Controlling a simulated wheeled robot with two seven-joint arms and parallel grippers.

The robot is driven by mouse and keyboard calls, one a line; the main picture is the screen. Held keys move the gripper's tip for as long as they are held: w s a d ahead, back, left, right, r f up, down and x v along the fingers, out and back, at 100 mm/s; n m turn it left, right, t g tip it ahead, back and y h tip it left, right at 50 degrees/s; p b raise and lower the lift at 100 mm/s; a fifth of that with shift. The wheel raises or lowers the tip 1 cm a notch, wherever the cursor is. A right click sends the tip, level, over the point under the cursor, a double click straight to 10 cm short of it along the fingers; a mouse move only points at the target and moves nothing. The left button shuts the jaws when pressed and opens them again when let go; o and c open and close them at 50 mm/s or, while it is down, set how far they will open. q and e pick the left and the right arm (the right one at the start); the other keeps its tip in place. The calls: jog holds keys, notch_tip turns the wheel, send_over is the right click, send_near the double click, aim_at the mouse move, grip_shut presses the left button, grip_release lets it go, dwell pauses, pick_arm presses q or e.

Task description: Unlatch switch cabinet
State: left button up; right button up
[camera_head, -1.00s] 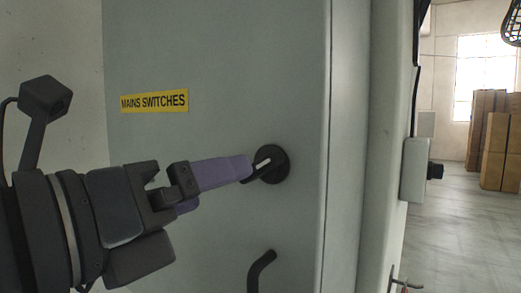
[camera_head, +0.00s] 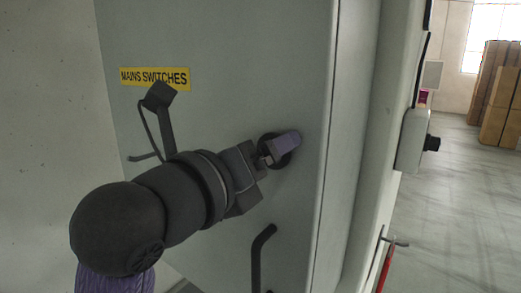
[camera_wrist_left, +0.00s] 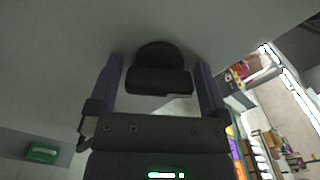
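The grey switch cabinet (camera_head: 215,120) is in front of me, its door flat against its frame. Its round black latch (camera_head: 270,140) is mostly hidden behind my gripper in the head view. My left gripper (camera_head: 280,150) is at the latch, with its purple fingers close to the door. In the left wrist view, the latch's black handle (camera_wrist_left: 158,80) lies crosswise between the two fingers. The fingers are apart, one on each side, with a visible gap on the left. My right gripper is not in view.
A black bent door handle (camera_head: 258,255) stands out below the latch. A wall-mounted grey box (camera_head: 413,140) is to the right. Cardboard boxes (camera_head: 497,95) stand on open floor beyond.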

pick_arm(q)
jog(key=c, duration=0.9)
jog(key=shift+f+m+b, duration=0.15)
jog(key=shift+m+b, duration=1.65)
jog(key=shift+b, duration=0.05)
jog(key=shift+c, duration=0.2)
jog(key=shift+s+m+b, duration=0.1)
jog(key=shift+m+b, duration=1.4)
jog(key=shift+m, duration=0.1)
jog(key=shift+r, duration=0.2)
